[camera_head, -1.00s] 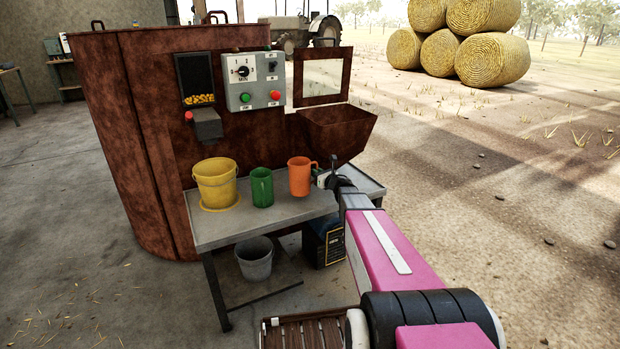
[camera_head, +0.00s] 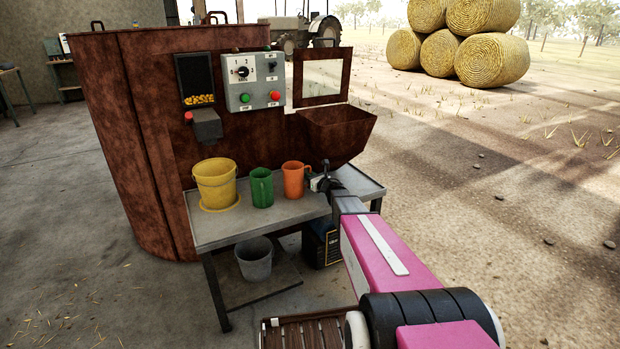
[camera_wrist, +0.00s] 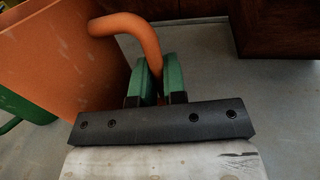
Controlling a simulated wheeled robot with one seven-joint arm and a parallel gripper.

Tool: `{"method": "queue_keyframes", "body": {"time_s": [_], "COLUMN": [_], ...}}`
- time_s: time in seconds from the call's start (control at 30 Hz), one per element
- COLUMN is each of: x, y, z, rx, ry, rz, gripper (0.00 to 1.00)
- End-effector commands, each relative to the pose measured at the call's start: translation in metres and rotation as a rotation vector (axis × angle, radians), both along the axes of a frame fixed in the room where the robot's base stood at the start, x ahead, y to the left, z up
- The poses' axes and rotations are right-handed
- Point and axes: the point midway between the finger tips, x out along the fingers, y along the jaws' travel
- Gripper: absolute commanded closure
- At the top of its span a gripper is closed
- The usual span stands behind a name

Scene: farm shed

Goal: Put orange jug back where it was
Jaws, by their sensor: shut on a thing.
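The orange jug (camera_head: 293,181) is upright at the grey metal table, just right of the green jug (camera_head: 262,188). Its base is at the tabletop or very close to it; I cannot tell whether it touches. My gripper (camera_head: 317,184) is to the right of the orange jug, shut on its handle. In the wrist view, the green-padded fingers (camera_wrist: 161,82) pinch the lower part of the orange handle (camera_wrist: 127,24), and the orange jug's body (camera_wrist: 62,60) fills the left side. A bit of the green jug (camera_wrist: 12,124) shows behind it.
A yellow bucket (camera_head: 215,183) stands at the left of the table (camera_head: 222,231). Behind is a brown machine (camera_head: 150,130) with a control box (camera_head: 254,82) and a protruding hopper (camera_head: 338,130) above the right of the table. A grey bucket (camera_head: 255,262) sits on the lower shelf.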

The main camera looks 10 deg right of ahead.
Motion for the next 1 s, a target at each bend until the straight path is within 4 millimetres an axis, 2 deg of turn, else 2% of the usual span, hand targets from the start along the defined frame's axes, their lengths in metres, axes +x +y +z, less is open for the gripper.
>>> {"method": "queue_keyframes", "body": {"time_s": [0.07, 0.1, 0.17, 0.57, 0.77, 1.0], "x": [0.000, 0.000, 0.000, 0.000, -0.019, -0.059], "y": [0.000, 0.000, 0.000, 0.000, -0.010, -0.032], "z": [-0.002, -0.002, -0.002, 0.001, 0.001, 0.001], "rx": [0.001, 0.000, 0.000, 0.000, -0.001, -0.001], "ry": [0.000, 0.000, 0.000, 0.000, 0.001, 0.002], "rz": [0.000, 0.000, 0.000, 0.000, -0.002, -0.003], "gripper": [1.00, 0.82, 0.63, 0.63, 0.63, 0.63]}}
